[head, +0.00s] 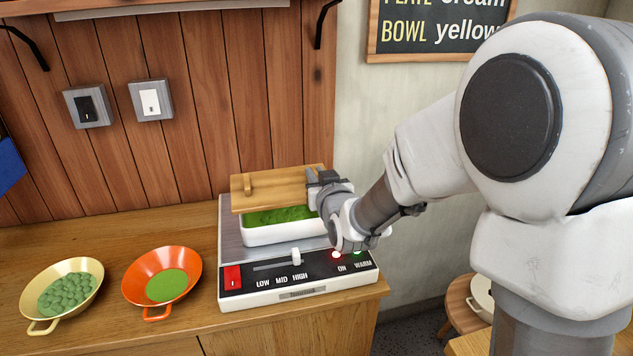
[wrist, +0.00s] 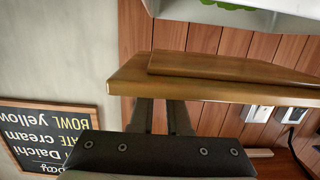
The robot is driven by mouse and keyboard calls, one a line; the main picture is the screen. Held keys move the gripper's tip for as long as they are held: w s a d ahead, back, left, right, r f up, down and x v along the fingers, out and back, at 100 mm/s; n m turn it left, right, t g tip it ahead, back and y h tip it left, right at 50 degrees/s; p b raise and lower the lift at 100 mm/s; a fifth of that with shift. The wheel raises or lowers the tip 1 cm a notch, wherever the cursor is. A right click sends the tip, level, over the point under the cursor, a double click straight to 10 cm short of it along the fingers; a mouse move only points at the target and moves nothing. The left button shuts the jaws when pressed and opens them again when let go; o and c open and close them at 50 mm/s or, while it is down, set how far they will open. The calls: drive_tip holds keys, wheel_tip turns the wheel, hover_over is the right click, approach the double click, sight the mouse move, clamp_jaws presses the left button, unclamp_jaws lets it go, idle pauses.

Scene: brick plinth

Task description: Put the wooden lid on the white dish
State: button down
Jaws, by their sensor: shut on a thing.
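The wooden lid (head: 280,187) is a flat light-brown board with a small raised block near its left end. My gripper (head: 318,180) is shut on the lid at its right end. The lid hangs over the back part of the white dish (head: 285,233), and a gap shows between them at the front. The dish is rectangular, holds green food, and sits on a warmer. In the wrist view the lid (wrist: 225,88) lies across the picture, with my gripper's fingers (wrist: 160,115) against it. The dish's wall (wrist: 240,18) shows at the top. The fingertips are partly hidden.
The warmer (head: 300,283) has a red switch, a slider and lit lamps. On the wooden counter (head: 200,322) to its left stand an orange pan (head: 135,288) and a yellow pan (head: 35,293) with green food. A plank wall (head: 200,140) rises close behind.

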drive_tip(key=shift+w+a+f, duration=0.25)
drive_tip(key=shift+w+f, duration=0.05)
drive_tip(key=shift+f+b, duration=0.45)
drive_tip(key=shift+f, duration=1.4)
drive_tip(key=shift+f+b, duration=0.2)
drive_tip(key=shift+b, duration=0.1)
drive_tip(key=c, duration=0.9)
unclamp_jaws()
drive_tip(key=shift+r, duration=0.1)
